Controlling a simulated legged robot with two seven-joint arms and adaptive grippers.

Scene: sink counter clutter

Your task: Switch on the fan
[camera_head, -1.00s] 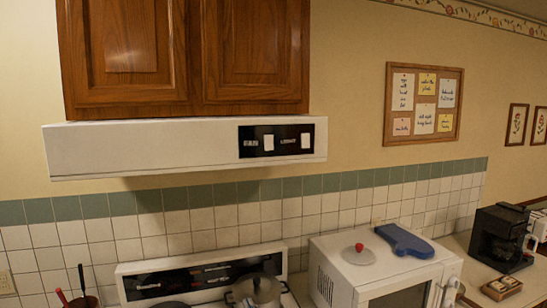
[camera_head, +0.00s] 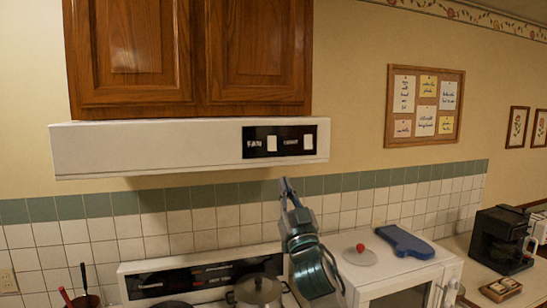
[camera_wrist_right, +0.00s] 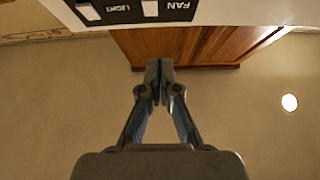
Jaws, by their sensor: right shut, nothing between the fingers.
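The white range hood (camera_head: 150,148) hangs under the wooden cabinet. Its black switch panel (camera_head: 295,140) carries a white fan switch (camera_head: 272,143) beside the word FAN and a white light switch (camera_head: 308,141). My right gripper (camera_head: 285,182) is shut and empty, pointing up, below the panel in the head view. In the right wrist view its closed fingertips (camera_wrist_right: 160,64) show below the hood, apart from the panel, with the fan switch (camera_wrist_right: 150,8) close above them in the picture. My left gripper is out of view.
Below stands a stove (camera_head: 200,278) with a lidded pot (camera_head: 258,290). Right of it is a white microwave (camera_head: 372,265) with a lid (camera_head: 359,255) and a blue mitt (camera_head: 403,242) on top. A black coffee maker (camera_head: 503,240) stands farther right.

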